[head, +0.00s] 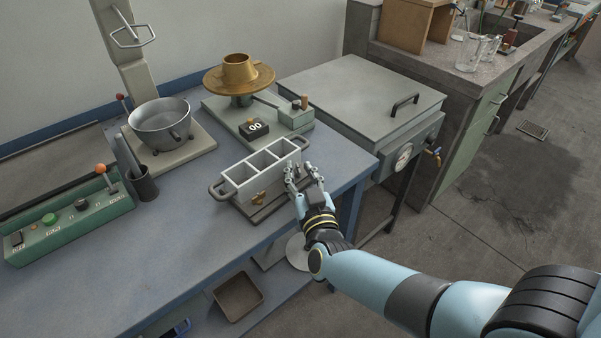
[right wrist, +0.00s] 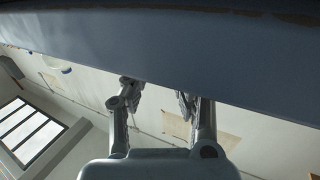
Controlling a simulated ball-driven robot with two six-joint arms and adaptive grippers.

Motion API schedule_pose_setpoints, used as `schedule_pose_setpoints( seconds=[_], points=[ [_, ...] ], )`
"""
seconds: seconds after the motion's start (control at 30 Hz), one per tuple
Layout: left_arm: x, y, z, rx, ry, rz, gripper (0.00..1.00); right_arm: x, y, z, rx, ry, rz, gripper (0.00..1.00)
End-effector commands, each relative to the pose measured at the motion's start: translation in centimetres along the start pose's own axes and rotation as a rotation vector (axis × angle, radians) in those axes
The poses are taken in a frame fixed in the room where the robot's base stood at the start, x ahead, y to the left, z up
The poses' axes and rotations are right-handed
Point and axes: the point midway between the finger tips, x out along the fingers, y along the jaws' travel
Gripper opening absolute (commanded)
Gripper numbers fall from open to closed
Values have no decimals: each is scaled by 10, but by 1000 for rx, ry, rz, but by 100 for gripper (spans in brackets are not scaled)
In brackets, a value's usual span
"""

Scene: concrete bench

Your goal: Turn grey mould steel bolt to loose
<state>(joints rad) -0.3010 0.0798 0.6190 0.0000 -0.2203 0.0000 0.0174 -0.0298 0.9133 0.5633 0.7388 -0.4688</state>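The grey mould (head: 236,188) is an open-topped steel box with three compartments and a loop handle at each end. It sits on a flat base plate on the blue bench. A brass wing-shaped fastener (head: 258,198) is on its front side. I cannot make out the steel bolt; the mould's right end is partly behind my right gripper. My right gripper (head: 298,172) is at that right end, its two fingers apart with nothing seen between them. In the right wrist view the fingers (right wrist: 158,90) are apart below a blue-grey surface. My left gripper is not in view.
A steel bowl (head: 160,122) on a stand and a dark cup (head: 143,184) are left of the mould. A lidded grey tank (head: 360,92) stands right.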

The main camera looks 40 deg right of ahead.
Motion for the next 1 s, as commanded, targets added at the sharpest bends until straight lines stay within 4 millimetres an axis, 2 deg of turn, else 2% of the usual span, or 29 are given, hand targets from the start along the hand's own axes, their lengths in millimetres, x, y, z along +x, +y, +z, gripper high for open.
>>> schedule_pose_setpoints(
  seconds=[0.03, 0.17, 0.2, 0.67, 1.0],
  points=[
    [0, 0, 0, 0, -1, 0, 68, 0, 0, 0, 0, 0, 0, 18],
    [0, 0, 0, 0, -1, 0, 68, 0, 0, 0, 0, 0, 0, 1],
    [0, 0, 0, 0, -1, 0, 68, 0, 0, 0, 0, 0, 0, 0],
    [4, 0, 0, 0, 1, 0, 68, 0, 2, 1, -3, 1, -42, 0],
    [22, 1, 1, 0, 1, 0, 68, 0, 8, 3, -10, 2, -271, 0]
  ],
)
